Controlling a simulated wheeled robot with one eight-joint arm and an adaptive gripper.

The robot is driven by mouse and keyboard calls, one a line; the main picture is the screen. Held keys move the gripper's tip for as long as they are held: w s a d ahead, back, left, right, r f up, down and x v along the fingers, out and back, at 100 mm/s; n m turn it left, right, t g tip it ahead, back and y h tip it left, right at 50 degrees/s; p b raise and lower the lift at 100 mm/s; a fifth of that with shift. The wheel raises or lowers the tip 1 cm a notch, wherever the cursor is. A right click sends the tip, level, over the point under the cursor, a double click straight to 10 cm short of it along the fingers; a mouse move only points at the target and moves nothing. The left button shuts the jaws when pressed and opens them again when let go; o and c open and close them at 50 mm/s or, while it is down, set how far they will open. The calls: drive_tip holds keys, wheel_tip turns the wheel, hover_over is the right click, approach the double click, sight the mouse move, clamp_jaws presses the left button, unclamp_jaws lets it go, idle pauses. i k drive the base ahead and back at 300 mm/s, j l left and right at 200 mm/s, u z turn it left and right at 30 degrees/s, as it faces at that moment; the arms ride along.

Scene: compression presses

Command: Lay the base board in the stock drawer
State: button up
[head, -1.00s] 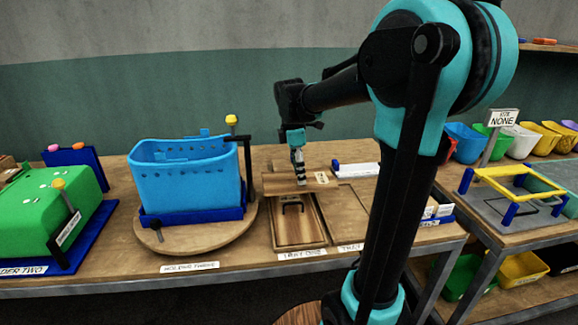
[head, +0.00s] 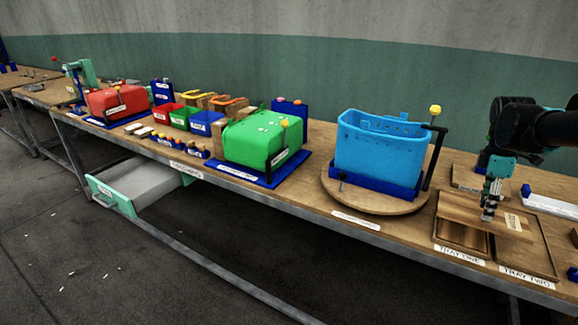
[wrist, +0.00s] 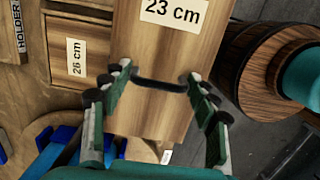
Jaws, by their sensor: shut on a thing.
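The wooden board (wrist: 152,105) in my gripper carries a "23 cm" label in the wrist view and a black bar handle. My gripper (head: 487,214) is shut on that handle, one finger at each end; the wrist view shows the fingers too (wrist: 160,88). In the head view the board (head: 465,208) is above the trays at the right. The stock drawer appears to be the grey drawer (head: 140,187) with a teal front, pulled out under the bench at the left, far from my gripper. Its visible floor looks empty.
Another board labelled "26 cm" (wrist: 75,72) lies in a tray beside the held one. A blue bin (head: 380,150) on a round turntable and a green holder (head: 262,138) stand along the bench between my gripper and the drawer.

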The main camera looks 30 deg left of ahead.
sight(139, 185)
drive_tip(key=k+u, duration=0.1)
drive_tip(key=u, duration=0.65)
drive_tip(key=k+j+u, duration=0.1)
drive_tip(key=u, duration=2.1)
drive_tip(key=i+l+u, duration=0.2)
drive_tip(key=i, duration=0.2)
drive_tip(key=i+l+u, duration=0.2)
drive_tip(key=i, duration=0.15)
drive_tip(key=i+l+u, duration=0.2)
drive_tip(key=i, duration=0.2)
drive_tip(key=i+l, duration=0.15)
drive_tip(key=i, duration=1.5)
drive_tip(key=i+z, duration=0.15)
drive_tip(key=i, duration=0.6)
drive_tip(key=i+j+z, duration=0.1)
drive_tip(key=i, duration=0.65)
drive_tip(key=i+j+z, duration=0.1)
drive_tip(key=z, duration=3.2)
